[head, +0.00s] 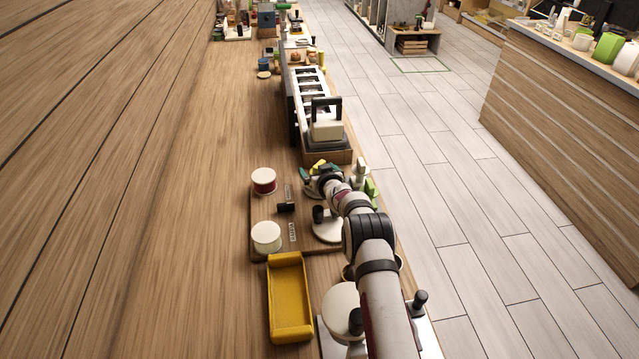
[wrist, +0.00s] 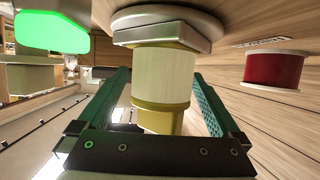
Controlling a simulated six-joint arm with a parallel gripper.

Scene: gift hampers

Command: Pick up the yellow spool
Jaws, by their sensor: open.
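In the wrist view, a pale cream cylinder with a yellow end (wrist: 158,118) stands between the fingers of my gripper (wrist: 160,75). It sits against a grey angular base on a round disc. I cannot tell for sure that it is the yellow spool. My gripper is open, with a green finger on each side of it; a gap shows on the right, and contact on the left is unclear.
A red spool (head: 264,181) stands on the board, also in the wrist view (wrist: 273,70). A white-topped round thing (head: 266,230) is nearer. A yellow tray (head: 290,300) lies in front. A bright green block (wrist: 52,32) is at the wrist view's upper left. The counter's left is clear.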

